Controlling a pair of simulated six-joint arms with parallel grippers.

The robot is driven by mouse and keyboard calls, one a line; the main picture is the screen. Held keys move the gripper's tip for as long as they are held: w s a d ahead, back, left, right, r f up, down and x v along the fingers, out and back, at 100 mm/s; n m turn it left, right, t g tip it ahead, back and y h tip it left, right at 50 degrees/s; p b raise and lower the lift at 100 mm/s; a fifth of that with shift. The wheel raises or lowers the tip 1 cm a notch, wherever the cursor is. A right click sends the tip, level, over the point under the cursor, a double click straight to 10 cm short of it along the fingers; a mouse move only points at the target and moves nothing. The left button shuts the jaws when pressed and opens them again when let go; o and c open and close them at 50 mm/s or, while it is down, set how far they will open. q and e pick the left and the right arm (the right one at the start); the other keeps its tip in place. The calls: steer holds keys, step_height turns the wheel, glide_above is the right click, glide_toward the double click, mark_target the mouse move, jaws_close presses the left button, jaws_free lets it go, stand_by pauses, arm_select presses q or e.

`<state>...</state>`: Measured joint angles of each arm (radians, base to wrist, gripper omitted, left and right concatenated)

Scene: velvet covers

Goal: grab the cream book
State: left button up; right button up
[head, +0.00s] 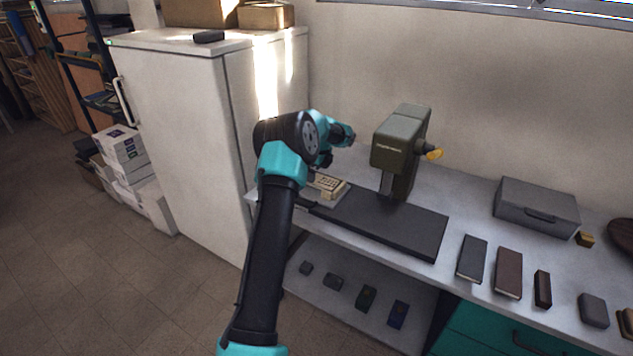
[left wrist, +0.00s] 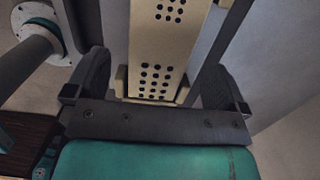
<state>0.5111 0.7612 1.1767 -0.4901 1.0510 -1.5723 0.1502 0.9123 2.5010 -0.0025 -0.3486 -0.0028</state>
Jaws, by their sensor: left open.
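No plainly cream book shows; a tan block (head: 627,322), cut off by the head view's right edge, may be one, but I cannot tell. My left gripper (head: 345,140) is open over the back left of the bench, left of the grey-green press (head: 400,150) and far from that block. A cream patterned piece (head: 327,185) lies below it on the bench. In the left wrist view a cream part with rows of dark holes (left wrist: 157,55) lies between the dark side pieces; I cannot tell whether it is the same piece. My right gripper is out of view.
A dark book (head: 472,258), a brown book (head: 508,272) and a narrow dark one (head: 543,289) lie on the bench (head: 455,205). A grey box (head: 536,205) stands behind them. A black mat (head: 385,225) lies before the press. A white cabinet (head: 180,130) stands left.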

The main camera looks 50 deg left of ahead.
mark_target(317, 178)
arm_select(q)
step_height(317, 178, down, 3)
steer(key=shift+a+f, duration=0.15)
steer(key=shift+f, duration=0.05)
stand_by(0.4)
steer(key=c, duration=1)
steer(key=shift+r, duration=0.15)
steer(key=shift+r, duration=1.55)
steer(key=shift+s+r, duration=0.1)
steer(key=s+d, duration=0.3)
steer(key=d, duration=0.1)
steer(key=s+d+r, duration=0.1)
steer(key=s+d, duration=0.6)
steer(key=d, duration=0.1)
steer(key=shift+s+r, duration=0.15)
steer(key=shift+r, duration=0.05)
